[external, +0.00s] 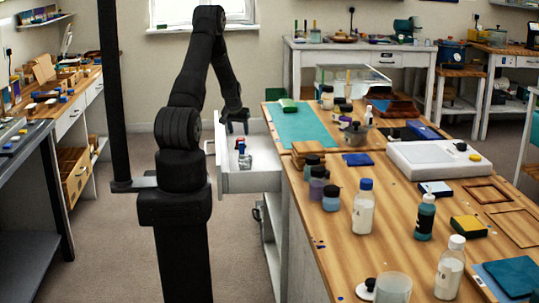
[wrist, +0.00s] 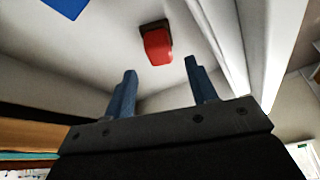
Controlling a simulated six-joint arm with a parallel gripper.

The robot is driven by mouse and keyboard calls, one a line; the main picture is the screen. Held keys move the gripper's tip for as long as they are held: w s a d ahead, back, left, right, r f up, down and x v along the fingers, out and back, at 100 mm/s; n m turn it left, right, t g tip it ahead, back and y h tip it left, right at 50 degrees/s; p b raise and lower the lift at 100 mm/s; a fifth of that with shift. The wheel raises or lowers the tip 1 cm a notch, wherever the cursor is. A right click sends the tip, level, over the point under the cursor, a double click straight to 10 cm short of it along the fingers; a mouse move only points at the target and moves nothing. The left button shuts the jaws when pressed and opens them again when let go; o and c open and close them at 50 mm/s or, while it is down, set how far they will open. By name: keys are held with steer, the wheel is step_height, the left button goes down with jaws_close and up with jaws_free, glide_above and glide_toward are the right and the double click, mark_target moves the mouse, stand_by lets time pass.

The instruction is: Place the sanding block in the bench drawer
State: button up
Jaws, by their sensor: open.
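The bench drawer (external: 262,181) is pulled open at the left side of the wooden bench. My gripper (external: 236,124) is over the drawer, pointing down. In the wrist view my gripper (wrist: 160,67) is open, with nothing between its two blue-grey fingers. A red block with a dark brown side (wrist: 157,44), which may be the sanding block, lies on the pale drawer floor beyond the fingertips, apart from them.
A blue flat item (wrist: 66,5) shows at the wrist view's top left. The drawer wall (wrist: 262,45) rises to the right of the fingers. The bench top holds several bottles, a teal mat (external: 300,128) and a white scale (external: 440,160). Floor left of the drawer is clear.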

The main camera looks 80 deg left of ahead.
mark_target(240, 138)
steer(key=v, duration=0.6)
steer(key=shift+r, duration=0.35)
steer(key=shift+d, duration=0.15)
steer(key=x, duration=1.2)
steer(key=shift+f, duration=0.2)
steer(key=shift+r, duration=0.15)
